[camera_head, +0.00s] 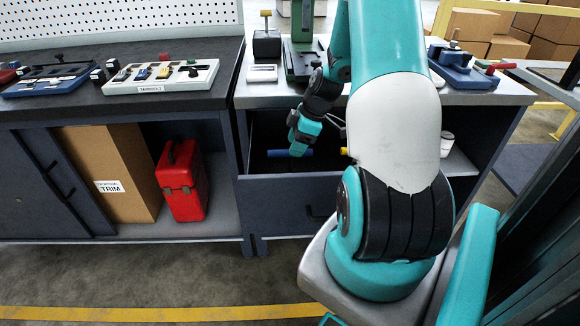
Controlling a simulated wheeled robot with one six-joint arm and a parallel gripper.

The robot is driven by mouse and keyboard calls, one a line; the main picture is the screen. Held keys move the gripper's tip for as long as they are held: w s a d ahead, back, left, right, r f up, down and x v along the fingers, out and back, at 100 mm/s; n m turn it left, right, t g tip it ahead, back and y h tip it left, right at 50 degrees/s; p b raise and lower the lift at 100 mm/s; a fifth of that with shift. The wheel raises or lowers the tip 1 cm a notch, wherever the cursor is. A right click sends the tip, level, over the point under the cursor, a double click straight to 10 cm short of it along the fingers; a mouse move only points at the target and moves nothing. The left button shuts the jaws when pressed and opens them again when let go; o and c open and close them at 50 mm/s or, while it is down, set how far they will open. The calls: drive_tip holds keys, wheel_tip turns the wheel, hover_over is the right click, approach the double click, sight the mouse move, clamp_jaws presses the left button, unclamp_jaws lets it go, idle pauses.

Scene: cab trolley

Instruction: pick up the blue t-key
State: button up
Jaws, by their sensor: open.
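A blue bar (277,153), which looks like the handle of the blue t-key, lies level in the open drawer (285,190) under the middle bench. The rest of the key is hidden or too dark to make out. My gripper (298,149) reaches down into the drawer opening with its jaws open. Its fingertips overlap the middle of the blue bar in the picture, and a bit of blue shows on either side. I cannot tell whether they touch it.
A yellow piece (344,151) shows right of the blue bar, partly behind my arm. A yellow-handled key stands in a dark block (267,43) on the bench. A white tray (192,88) of parts lies left. A red toolbox (181,181) and a carton (105,170) stand below.

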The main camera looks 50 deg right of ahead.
sight(290, 167)
drive_tip(key=x, duration=0.4)
drive_tip(key=shift+w+f, duration=0.1)
drive_tip(key=shift+f, duration=0.15)
clamp_jaws()
drive_tip(key=shift+r, duration=0.2)
